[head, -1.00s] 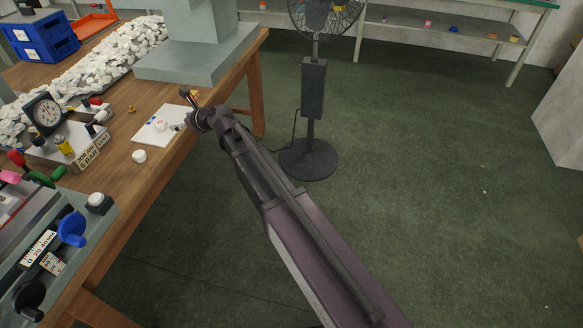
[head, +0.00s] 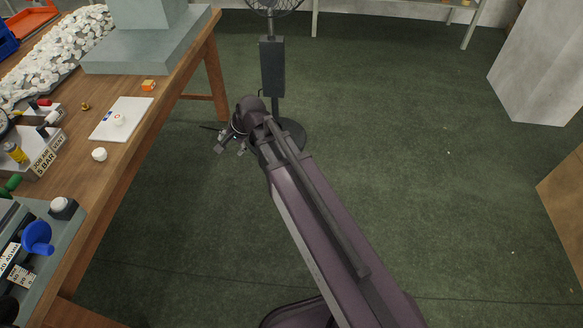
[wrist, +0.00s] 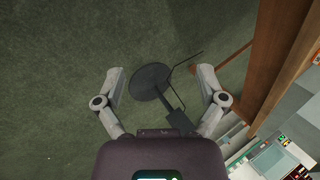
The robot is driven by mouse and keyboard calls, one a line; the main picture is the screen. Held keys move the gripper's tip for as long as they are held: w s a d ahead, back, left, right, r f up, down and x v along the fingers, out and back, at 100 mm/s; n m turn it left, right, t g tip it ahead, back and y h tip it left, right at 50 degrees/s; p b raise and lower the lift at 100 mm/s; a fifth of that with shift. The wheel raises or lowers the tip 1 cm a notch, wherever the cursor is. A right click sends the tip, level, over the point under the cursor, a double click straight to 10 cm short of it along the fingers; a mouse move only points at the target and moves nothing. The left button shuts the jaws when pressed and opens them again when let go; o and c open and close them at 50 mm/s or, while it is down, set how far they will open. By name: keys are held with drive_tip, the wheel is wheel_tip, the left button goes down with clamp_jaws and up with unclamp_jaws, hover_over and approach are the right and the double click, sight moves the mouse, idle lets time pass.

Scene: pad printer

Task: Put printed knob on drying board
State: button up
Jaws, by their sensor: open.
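A white board (head: 135,112), which I take for the drying board, lies flat on the wooden table. A small white knob (head: 118,120) rests on it; any print on the knob is too small to make out. Another white knob (head: 99,154) sits on the bare table just in front of the board. My gripper (head: 230,148) is over the floor, off to the right of the table edge and apart from both knobs. In the wrist view my gripper (wrist: 161,76) has its fingers wide apart with nothing between them.
A fan stand (head: 272,66) is on the floor behind my gripper.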

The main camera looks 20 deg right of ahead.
drive_tip(key=s+d+f+n+g+h, duration=0.2)
drive_tip(key=s+d+n, duration=0.6)
drive_tip(key=s+d, duration=0.4)
drive_tip(key=d+g+h, duration=0.1)
drive_tip(key=d+h, duration=0.1)
drive_tip(key=d, duration=0.1)
drive_tip(key=shift+s+d+f, duration=0.15)
drive_tip(key=shift+s+d, duration=0.05)
drive_tip(key=shift+d, duration=0.15)
drive_tip(key=c, duration=0.5)
drive_tip(key=shift+o, duration=0.2)
drive_tip(key=shift+a, duration=0.1)
